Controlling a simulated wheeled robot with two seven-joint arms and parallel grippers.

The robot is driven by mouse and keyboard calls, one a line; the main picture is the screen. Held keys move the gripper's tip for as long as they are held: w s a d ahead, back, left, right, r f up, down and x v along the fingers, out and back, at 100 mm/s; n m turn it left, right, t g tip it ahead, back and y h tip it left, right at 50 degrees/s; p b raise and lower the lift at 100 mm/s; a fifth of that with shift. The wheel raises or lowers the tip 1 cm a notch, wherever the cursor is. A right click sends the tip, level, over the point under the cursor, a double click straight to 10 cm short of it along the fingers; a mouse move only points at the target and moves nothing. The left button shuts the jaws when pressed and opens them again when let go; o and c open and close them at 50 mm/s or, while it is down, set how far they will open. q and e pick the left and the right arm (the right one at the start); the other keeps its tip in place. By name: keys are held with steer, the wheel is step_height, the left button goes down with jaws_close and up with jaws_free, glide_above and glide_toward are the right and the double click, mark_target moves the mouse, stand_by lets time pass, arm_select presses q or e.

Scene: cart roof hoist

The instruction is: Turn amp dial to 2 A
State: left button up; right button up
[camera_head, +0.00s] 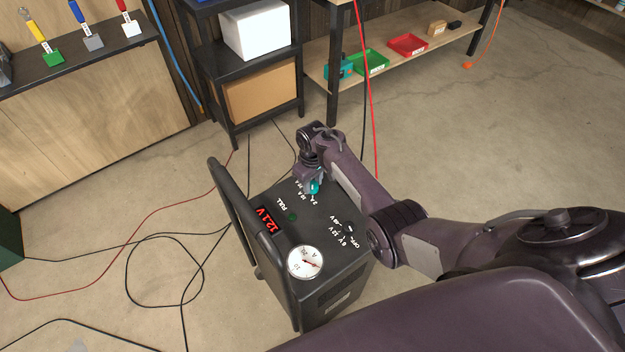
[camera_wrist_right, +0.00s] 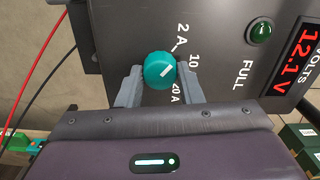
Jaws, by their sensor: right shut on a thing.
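The black charger (camera_head: 322,240) stands on the floor with its handle at the left. Its teal amp dial (camera_head: 314,187) is partly hidden by my right gripper (camera_head: 312,181) in the head view. In the right wrist view the dial (camera_wrist_right: 158,66) sits between the two grey fingers of my right gripper (camera_wrist_right: 160,74), which is shut on it. My left gripper is not in view.
The red display (camera_head: 267,221) reads 12.1 V. A round needle gauge (camera_head: 305,262), a green FULL lamp (camera_wrist_right: 261,30) and a volt selector (camera_head: 350,229) share the panel. Loose cables lie on the floor at the left. A black shelf (camera_head: 240,72) stands behind the charger.

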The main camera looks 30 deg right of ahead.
mark_target(313, 185)
steer(key=shift+n, duration=0.4)
steer(key=o, duration=1)
step_height(313, 185, up, 8)
steer(key=shift+f+p, duration=0.1)
steer(key=shift+p, duration=0.4)
steer(key=shift+f, duration=0.1)
